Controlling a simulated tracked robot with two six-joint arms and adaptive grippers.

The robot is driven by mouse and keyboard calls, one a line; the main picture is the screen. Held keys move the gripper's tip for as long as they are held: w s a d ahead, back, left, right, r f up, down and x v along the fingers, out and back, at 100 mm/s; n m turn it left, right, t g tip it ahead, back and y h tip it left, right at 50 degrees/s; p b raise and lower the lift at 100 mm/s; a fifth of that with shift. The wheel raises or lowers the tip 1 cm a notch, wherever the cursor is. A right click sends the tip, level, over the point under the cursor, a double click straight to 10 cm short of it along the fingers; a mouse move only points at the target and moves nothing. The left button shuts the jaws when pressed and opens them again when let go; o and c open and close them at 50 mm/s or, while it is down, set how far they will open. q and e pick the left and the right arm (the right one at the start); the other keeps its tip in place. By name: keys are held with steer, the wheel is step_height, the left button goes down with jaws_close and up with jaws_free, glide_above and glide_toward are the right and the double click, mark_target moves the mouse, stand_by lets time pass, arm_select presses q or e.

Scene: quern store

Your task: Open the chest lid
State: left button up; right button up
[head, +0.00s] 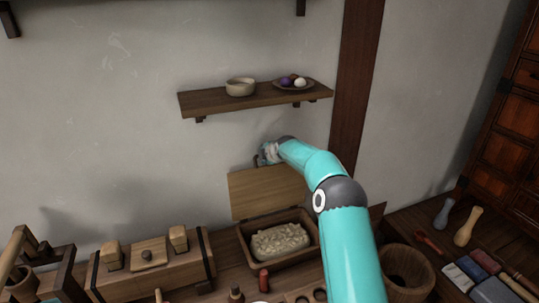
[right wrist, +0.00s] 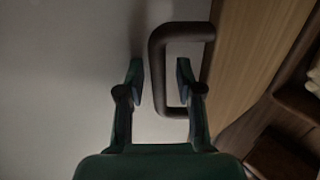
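The chest (head: 314,256) is a dark wooden box in the head view, with a pale, lumpy mass (head: 280,241) inside. Its lighter wooden lid (head: 262,194) stands raised at the back, near the wall, and the chest is open. My right gripper (head: 264,156) is at the lid's top edge. In the right wrist view, the right gripper (right wrist: 159,72) is open, and the outer bar of the dark lid handle (right wrist: 183,32) lies between its fingers with gaps on both sides. The lid (right wrist: 250,55) shows at the right there. My left gripper is not in view.
A shelf (head: 213,102) with a bowl (head: 240,87) and a plate (head: 293,86) is on the wall above the lid. A wooden box (head: 150,268) stands left of the chest. A round wooden tub (head: 407,272) stands to the right.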

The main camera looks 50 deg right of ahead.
steer(key=shift+a, duration=0.1)
steer(key=shift+s, duration=0.1)
steer(key=v, duration=0.7)
steer(key=shift+s+r, duration=0.25)
steer(key=shift+s, duration=0.05)
stand_by(0.6)
